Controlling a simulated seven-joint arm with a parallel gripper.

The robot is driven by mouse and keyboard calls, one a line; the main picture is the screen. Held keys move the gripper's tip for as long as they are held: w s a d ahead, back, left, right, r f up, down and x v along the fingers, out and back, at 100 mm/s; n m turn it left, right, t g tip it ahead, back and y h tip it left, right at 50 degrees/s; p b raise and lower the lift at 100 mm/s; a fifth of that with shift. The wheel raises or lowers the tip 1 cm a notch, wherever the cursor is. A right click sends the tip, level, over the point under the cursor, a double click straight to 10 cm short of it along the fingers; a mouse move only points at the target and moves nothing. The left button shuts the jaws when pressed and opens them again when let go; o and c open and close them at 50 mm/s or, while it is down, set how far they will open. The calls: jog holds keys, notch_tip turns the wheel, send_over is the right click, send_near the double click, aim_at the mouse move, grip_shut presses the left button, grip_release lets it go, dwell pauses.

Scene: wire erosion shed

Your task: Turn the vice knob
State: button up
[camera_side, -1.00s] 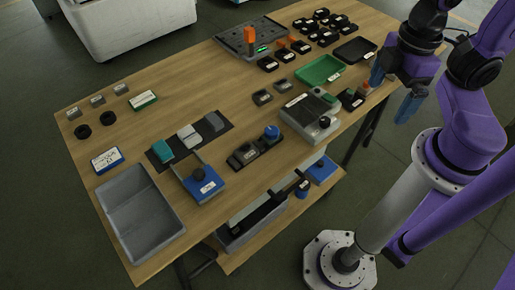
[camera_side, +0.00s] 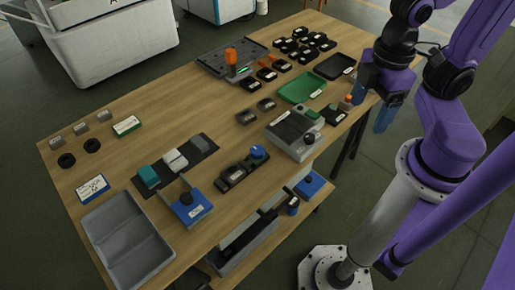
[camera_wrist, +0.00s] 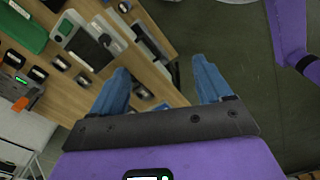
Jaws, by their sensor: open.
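A dark, low fixture with a blue round knob (camera_side: 258,152) stands near the front edge of the table; it looks like the vice (camera_side: 233,174), though its jaws are too small to make out.
A black tray (camera_side: 335,67) and several black boxes stand at the back. A grey bin (camera_side: 112,222) is front left. Bare wood lies mid-table.

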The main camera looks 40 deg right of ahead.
jog(key=w+a+f+n, duration=0.1)
jog(key=w+a+n, duration=0.25)
jog(key=w, duration=0.25)
jog(key=w+a+f+n, duration=0.2)
jog(key=w+a+n, duration=0.15)
jog(key=w, duration=0.25)
jog(key=n, duration=0.7)
send_over(258, 149)
notch_tip(258, 149, down, 5)
notch_tip(258, 149, down, 17)
jog(key=c, duration=1.1)
jog(key=shift+o, duration=0.2)
